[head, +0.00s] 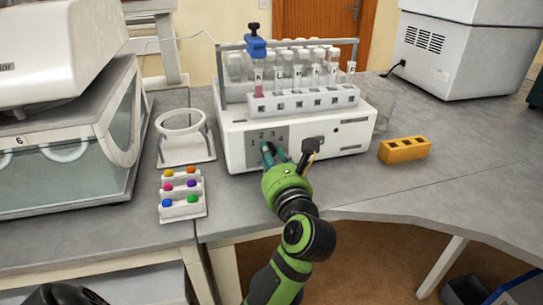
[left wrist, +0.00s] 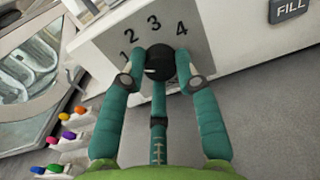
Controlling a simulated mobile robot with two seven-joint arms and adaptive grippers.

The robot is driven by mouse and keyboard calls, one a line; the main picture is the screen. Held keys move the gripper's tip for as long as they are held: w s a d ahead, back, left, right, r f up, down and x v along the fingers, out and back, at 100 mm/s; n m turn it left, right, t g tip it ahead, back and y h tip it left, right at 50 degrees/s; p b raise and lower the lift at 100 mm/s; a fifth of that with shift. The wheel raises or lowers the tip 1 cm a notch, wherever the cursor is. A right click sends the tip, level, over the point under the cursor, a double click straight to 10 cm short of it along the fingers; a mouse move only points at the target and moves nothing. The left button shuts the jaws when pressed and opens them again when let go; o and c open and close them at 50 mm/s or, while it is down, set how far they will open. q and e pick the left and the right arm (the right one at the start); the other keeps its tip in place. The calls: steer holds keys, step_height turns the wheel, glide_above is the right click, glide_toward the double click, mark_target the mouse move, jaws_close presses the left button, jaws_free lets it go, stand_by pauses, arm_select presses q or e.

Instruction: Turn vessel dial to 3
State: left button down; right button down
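The vessel dial (left wrist: 161,63) is a black round knob on a grey panel (head: 262,141) marked 1 to 4, on the front of a white machine (head: 345,136). In the left wrist view its white mark points left, toward the 1. My left gripper (head: 272,153) is at the panel, with teal fingers on both sides of the dial; it also shows in the left wrist view (left wrist: 160,66). The fingertips appear closed against the dial's sides. A third finger is below it. In the head view the gripper hides the dial. My right gripper is not in view.
A rack (head: 305,101) of tubes stands on the machine. An orange block (head: 404,149) lies to the right. A ring stand (head: 185,150) and a rack of coloured caps (head: 182,208) are to the left. A FILL button (left wrist: 290,9) is right of the panel.

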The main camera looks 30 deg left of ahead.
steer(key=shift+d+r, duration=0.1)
arm_select(q)
steer(key=shift+r+m+p, duration=0.15)
steer(key=shift+m+p, duration=0.25)
steer(key=shift+p, duration=0.15)
steer(key=m+p, duration=0.2)
steer(key=p, duration=0.1)
steer(key=shift+r+m+p, duration=0.2)
steer(key=shift+m+p, duration=0.1)
steer(key=shift+m, duration=0.1)
steer(key=m+p, duration=0.9)
steer(key=p, duration=0.3)
steer(key=shift+m, duration=0.4)
steer(key=shift+f+m+p, duration=0.15)
steer(key=shift+m+p, duration=1.15)
steer(key=shift+p, duration=0.2)
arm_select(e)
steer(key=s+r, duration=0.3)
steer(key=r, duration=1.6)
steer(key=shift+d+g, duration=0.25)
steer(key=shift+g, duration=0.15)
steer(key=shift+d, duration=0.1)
arm_select(q)
steer(key=c, duration=0.9)
jaws_free()
steer(key=shift+w+f, duration=0.1)
steer(key=shift+f, duration=0.05)
